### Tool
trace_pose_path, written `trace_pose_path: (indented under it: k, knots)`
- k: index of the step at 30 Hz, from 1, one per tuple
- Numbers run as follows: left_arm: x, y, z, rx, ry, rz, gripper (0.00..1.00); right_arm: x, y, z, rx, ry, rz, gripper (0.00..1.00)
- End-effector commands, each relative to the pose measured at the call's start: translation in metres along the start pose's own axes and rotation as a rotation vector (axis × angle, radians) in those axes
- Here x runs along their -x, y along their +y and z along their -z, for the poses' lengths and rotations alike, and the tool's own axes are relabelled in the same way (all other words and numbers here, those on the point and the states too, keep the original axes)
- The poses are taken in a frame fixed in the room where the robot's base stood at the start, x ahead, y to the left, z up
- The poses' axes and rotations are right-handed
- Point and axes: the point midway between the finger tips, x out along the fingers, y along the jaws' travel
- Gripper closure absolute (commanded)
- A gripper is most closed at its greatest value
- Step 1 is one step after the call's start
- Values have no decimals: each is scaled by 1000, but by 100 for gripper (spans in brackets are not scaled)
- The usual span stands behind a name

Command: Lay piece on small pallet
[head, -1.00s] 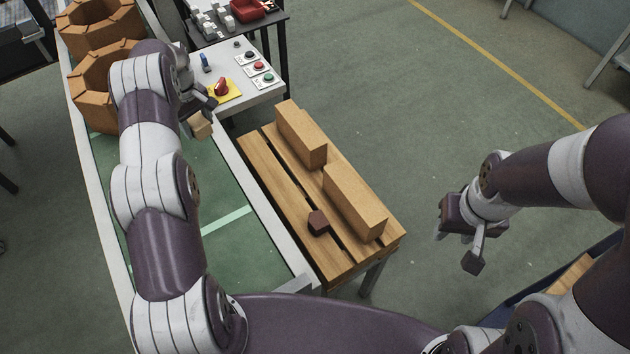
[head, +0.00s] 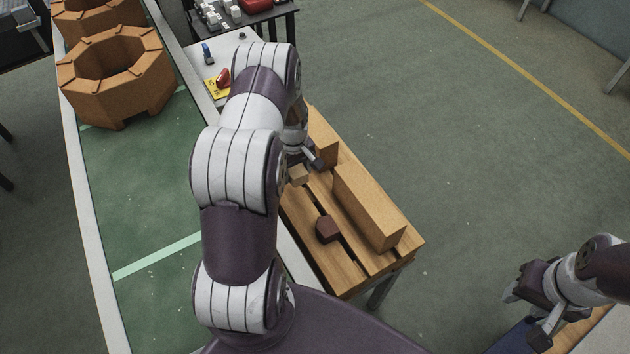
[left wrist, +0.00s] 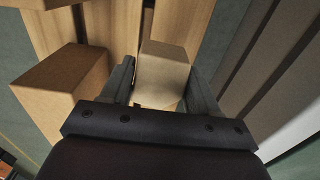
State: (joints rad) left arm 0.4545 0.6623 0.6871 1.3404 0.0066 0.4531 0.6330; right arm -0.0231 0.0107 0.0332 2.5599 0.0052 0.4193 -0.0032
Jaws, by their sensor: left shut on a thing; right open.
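My left gripper (head: 305,167) is shut on a small tan block, the piece (head: 299,176), and holds it over the left part of the small slatted wooden pallet (head: 349,279). In the left wrist view the piece (left wrist: 163,72) sits between the two fingers, with pallet planks (left wrist: 117,25) below it. I cannot tell whether it touches the planks. My left arm partly hides the far brick. My right gripper (head: 523,316) is open and empty at the lower right.
A green-topped conveyor (head: 130,200) with octagonal brick rings (head: 118,75) runs along the left. A white control panel (head: 203,62) with a red switch stands behind the pallet. Open floor (head: 480,150) lies to the right.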

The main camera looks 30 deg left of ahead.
Motion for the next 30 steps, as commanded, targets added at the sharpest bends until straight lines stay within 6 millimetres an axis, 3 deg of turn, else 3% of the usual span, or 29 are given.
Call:
trace_pose_path:
  k: [9,21,22,24,30]
  knots:
    - [-56,0,1,-1,1,0,72,4,0,0,0,0,0,57]
    - [-66,0,1,-1,2,-1,72,-1,0,0,0,0,0,57]
    - [-66,0,1,-1,1,-1,37,0,0,0,0,0,0,57]
    - [-65,0,1,-1,1,-1,14,1,0,0,0,0,0,57]
    - [-64,0,1,-1,1,-1,14,1,0,0,0,0,0,57]
